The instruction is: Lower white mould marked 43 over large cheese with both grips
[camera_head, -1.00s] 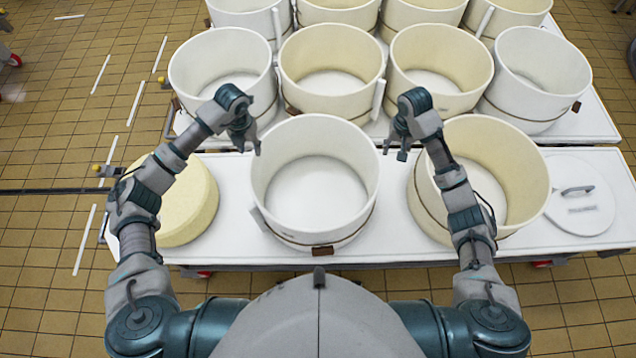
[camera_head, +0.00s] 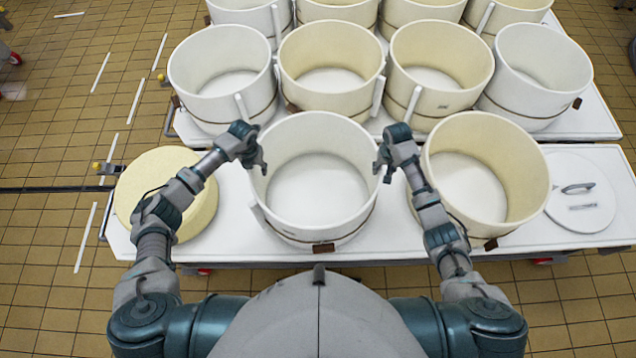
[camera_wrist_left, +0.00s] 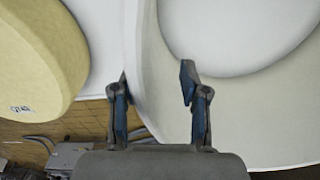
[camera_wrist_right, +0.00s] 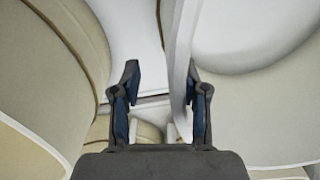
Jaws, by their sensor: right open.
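The white mould (camera_head: 340,232) is an open ring on the front table's middle; I cannot read a 43 on it. The large pale-yellow cheese (camera_head: 195,215) lies at the table's left end, beside the mould and apart from it. My left gripper (camera_head: 258,163) is at the mould's left rim. In the left wrist view its open fingers (camera_wrist_left: 155,85) stand either side of the mould wall (camera_wrist_left: 148,50). My right gripper (camera_head: 382,168) is at the right rim, open, with the wall between its fingers (camera_wrist_right: 162,85). I cannot tell whether any finger touches.
A cream mould (camera_head: 520,215) stands close on the right, by my right forearm. A round white lid (camera_head: 590,215) with a handle lies at the table's right end. Several moulds, such as a cream one (camera_head: 330,95), crowd the back table.

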